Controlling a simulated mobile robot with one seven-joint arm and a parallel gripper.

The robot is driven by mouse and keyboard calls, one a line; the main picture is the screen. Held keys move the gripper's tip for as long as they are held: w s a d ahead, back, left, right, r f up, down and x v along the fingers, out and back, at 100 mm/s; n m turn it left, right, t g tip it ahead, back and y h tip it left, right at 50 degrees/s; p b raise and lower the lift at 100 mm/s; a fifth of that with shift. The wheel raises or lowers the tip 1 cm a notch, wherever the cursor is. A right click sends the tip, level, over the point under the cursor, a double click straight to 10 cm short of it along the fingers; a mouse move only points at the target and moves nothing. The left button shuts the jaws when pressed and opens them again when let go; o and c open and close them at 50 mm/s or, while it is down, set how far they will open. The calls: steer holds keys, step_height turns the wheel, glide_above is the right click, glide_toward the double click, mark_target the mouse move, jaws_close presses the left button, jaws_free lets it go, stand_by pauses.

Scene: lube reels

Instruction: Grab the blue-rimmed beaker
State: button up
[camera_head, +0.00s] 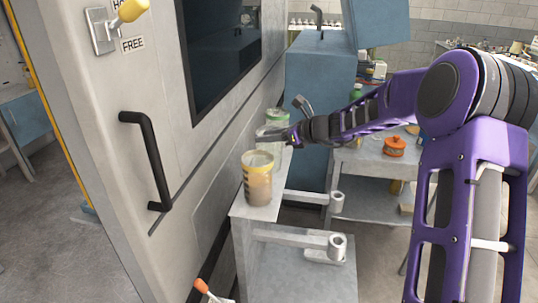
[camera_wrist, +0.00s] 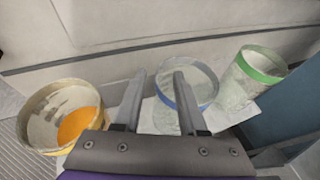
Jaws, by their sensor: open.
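The blue-rimmed beaker (camera_wrist: 203,88) stands upright in the middle of the wrist view, clear-walled, between two other beakers. My gripper (camera_wrist: 160,76) is open and empty above it. The left finger shows just left of the rim; the right finger crosses the beaker's opening, and I cannot tell whether it is inside or only above it. In the head view my gripper (camera_head: 288,136) is at the row of beakers on a narrow grey ledge, and the blue-rimmed beaker is mostly hidden behind it.
A yellow-rimmed beaker (camera_wrist: 32,135) with something orange inside stands to the left, nearer in the head view (camera_head: 257,180). A green-rimmed beaker (camera_wrist: 262,65) stands close on the right. A large grey machine wall (camera_head: 215,130) rises directly beside the ledge (camera_head: 240,208).

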steer(key=shift+w+a+f, duration=0.2)
steer(key=shift+w+a, duration=0.1)
steer(key=shift+a, duration=0.05)
steer(key=c, duration=0.6)
steer(key=shift+s, duration=0.1)
jaws_close()
stand_by(0.5)
